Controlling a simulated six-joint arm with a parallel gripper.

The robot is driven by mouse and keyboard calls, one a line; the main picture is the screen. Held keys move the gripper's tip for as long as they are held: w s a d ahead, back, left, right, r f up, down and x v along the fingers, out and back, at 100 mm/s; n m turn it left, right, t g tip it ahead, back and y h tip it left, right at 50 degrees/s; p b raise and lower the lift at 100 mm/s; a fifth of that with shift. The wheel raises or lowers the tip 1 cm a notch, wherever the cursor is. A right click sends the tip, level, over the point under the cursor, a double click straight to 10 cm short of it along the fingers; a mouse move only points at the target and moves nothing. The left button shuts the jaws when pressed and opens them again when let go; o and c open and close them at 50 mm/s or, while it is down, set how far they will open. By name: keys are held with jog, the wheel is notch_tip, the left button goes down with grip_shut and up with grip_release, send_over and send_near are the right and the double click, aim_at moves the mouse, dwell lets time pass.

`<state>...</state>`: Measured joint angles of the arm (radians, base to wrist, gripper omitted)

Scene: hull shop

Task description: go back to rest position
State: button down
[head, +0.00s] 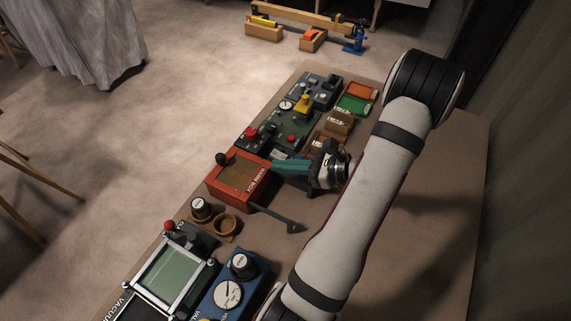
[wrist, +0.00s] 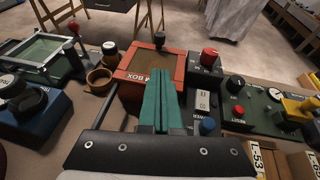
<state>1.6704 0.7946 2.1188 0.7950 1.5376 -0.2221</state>
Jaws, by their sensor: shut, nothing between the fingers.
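My gripper (head: 280,167) is at the middle of the bench in the head view, with its teal fingers pointing left. The fingers lie side by side with nothing between them, as the wrist view also shows (wrist: 159,86). They are over or beside the near edge of an orange-red box (head: 225,194) with a brown inside and a black knob. The box also shows in the wrist view (wrist: 130,64), partly hidden by the fingers. I cannot tell whether they touch it.
A dark handle (head: 283,220) sticks out beside the box. Two brown cup holders (head: 224,224), a blue gauge unit (head: 240,285) and a green-screened frame (head: 172,272) stand at lower left. Control boxes (head: 291,127) and trays (head: 355,104) stand farther back. Bench at right is bare.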

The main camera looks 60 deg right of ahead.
jog(key=w+a+r+n+g+y, duration=0.35)
jog(key=a+n, duration=0.25)
jog(key=a, duration=0.3)
jog(key=w+a+r+n+g+y, duration=0.35)
jog(key=a+n+g, duration=0.2)
jog(key=a, duration=0.45)
jog(key=s+a+r+n+g+h, duration=0.2)
jog(key=s+a+n+h, duration=0.1)
jog(key=s+a+n, duration=0.3)
jog(key=s+a+r+n+g+h, duration=0.2)
jog(key=s+a+n, duration=0.4)
jog(key=n, duration=0.5)
jog(key=shift+a+g+h, duration=0.5)
jog(key=shift+a+h, duration=0.35)
jog(key=shift+h, duration=0.35)
jog(key=shift+w, duration=0.1)
jog(key=c, duration=1.6)
grip_release()
